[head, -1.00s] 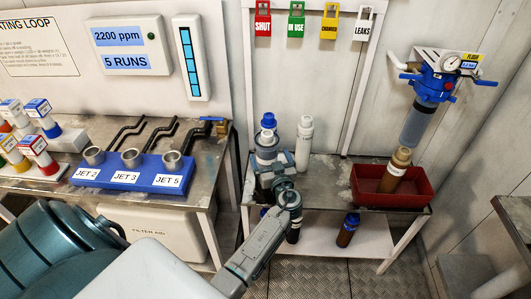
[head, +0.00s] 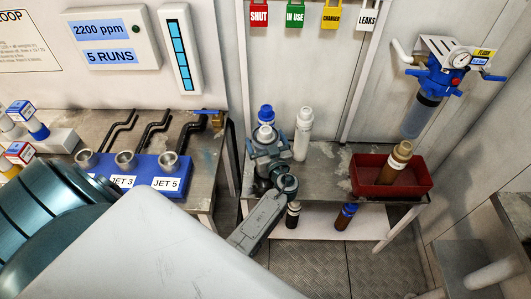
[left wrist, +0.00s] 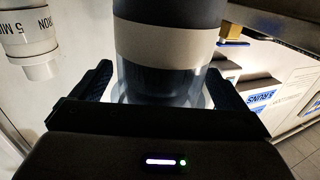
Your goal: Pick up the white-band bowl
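The white-band bowl (left wrist: 165,45) is a dark upright cylinder with a pale band and a clearer lower part. It fills the middle of the left wrist view. My left gripper (head: 266,150) is at the bowl on the metal bench, and its body hides most of it in the head view. In the left wrist view the two fingers of my left gripper (left wrist: 160,92) stand open on either side of the bowl, with narrow gaps showing. A blue-topped piece (head: 266,114) rises just above the gripper. My right gripper is not seen.
A white cartridge (head: 303,134) stands close to the right of the gripper. A red tray (head: 420,187) with a brown cartridge (head: 396,162) is farther right, below a blue wall-mounted filter head (head: 440,77). The blue jet block (head: 146,172) is at left. Dark bottles stand on the lower shelf.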

